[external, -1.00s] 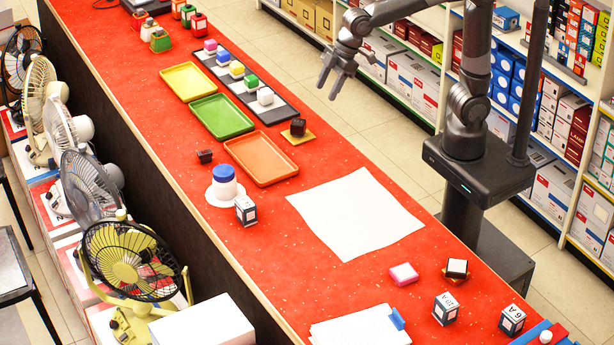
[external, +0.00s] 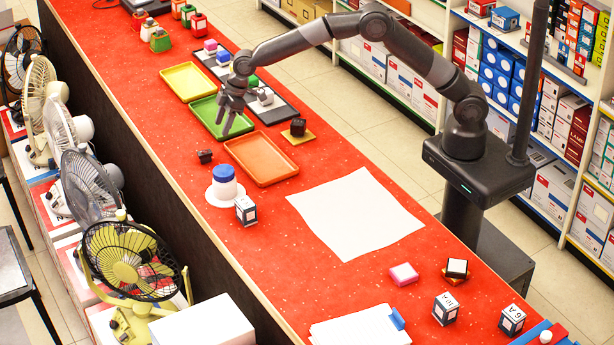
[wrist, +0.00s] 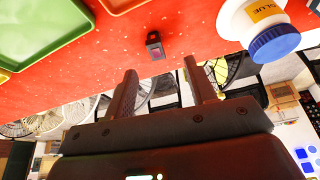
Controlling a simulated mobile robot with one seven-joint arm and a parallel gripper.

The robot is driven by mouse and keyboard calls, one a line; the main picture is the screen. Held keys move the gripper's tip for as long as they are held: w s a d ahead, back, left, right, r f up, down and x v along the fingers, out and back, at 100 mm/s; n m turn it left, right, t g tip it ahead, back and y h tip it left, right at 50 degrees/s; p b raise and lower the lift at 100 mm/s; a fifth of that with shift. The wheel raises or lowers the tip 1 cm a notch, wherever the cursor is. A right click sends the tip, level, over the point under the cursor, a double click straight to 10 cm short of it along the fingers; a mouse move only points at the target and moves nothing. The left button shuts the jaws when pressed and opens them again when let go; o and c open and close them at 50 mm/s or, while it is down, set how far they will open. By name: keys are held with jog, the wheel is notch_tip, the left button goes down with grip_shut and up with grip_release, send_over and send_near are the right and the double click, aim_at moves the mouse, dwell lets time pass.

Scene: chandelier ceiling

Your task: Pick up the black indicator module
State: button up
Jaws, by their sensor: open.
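The small black module (external: 205,156) lies on the red counter, left of the orange tray, in the external view. In the wrist view the black module (wrist: 154,46) shows a dark pinkish face and sits beyond my fingertips, between them. My gripper (external: 228,128) is over the green tray in the external view, above and behind the module and apart from it. In the wrist view my gripper (wrist: 160,70) has its two fingers spread, with nothing between them. Another black block (external: 298,127) sits on a yellow pad right of the orange tray.
The green tray (external: 209,129), orange tray (external: 262,160) and yellow tray (external: 188,80) line the counter. A white jar with a blue lid (external: 224,184), labelled glue in the wrist view (wrist: 268,30), stands near the module. Fans (external: 125,260) stand beside the counter's left edge.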

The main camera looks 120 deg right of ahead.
aim_at(210, 150)
jog(key=x, duration=0.4)
jog(key=d+x, duration=0.1)
jog(key=x, duration=0.6)
jog(key=shift+w+d+f, duration=0.2)
jog(key=shift+f, duration=0.05)
jog(key=shift+c, duration=0.3)
jog(key=c, duration=1)
jog(key=shift+r, duration=0.1)
